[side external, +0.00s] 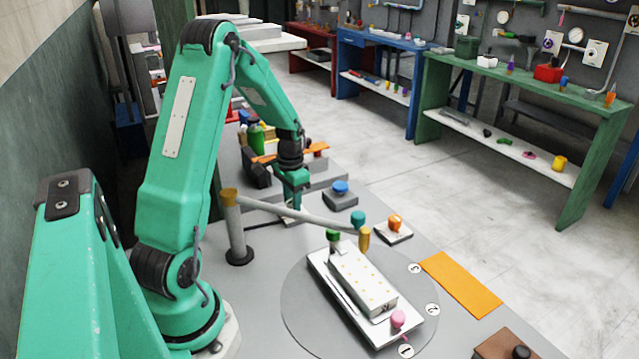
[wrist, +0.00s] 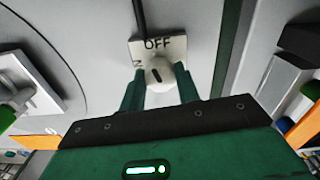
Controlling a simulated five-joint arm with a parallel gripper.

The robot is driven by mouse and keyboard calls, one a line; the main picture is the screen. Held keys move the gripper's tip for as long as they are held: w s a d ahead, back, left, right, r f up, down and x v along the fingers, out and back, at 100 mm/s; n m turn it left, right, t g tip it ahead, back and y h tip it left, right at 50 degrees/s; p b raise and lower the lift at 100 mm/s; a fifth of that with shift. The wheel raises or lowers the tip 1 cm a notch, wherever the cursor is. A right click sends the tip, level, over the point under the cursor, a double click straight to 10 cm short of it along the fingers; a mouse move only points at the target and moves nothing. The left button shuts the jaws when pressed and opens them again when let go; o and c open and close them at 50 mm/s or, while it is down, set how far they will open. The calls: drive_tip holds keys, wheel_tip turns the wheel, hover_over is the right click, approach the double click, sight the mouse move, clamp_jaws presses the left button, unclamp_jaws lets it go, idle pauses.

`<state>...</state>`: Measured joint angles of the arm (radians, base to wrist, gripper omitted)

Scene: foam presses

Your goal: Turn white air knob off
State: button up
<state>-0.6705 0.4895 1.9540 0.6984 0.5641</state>
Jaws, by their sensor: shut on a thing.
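The white air knob (wrist: 160,70) sits on a pale square plate (wrist: 175,47) with OFF printed on it and a partly hidden letter N at its left. The knob has a short dark mark on its face; which label it points to is hard to tell. My gripper (wrist: 158,86) is shut on the knob, with one green finger on each side. In the side external view my gripper (side external: 291,204) is low over the table at the plate (side external: 286,214), and the knob is hidden there.
A post with a swing arm (side external: 290,208) stands close by. A blue-knobbed grey block (side external: 342,198) and an orange-knobbed block (side external: 395,230) stand to the right. A white press fixture (side external: 360,285) sits on a round turntable in front. A dark hose (wrist: 139,18) leads to the plate.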

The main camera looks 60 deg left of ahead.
drive_tip(key=shift+m, duration=1.7)
drive_tip(key=o, duration=1)
drive_tip(key=shift+r, duration=0.1)
drive_tip(key=shift+r, duration=3.85)
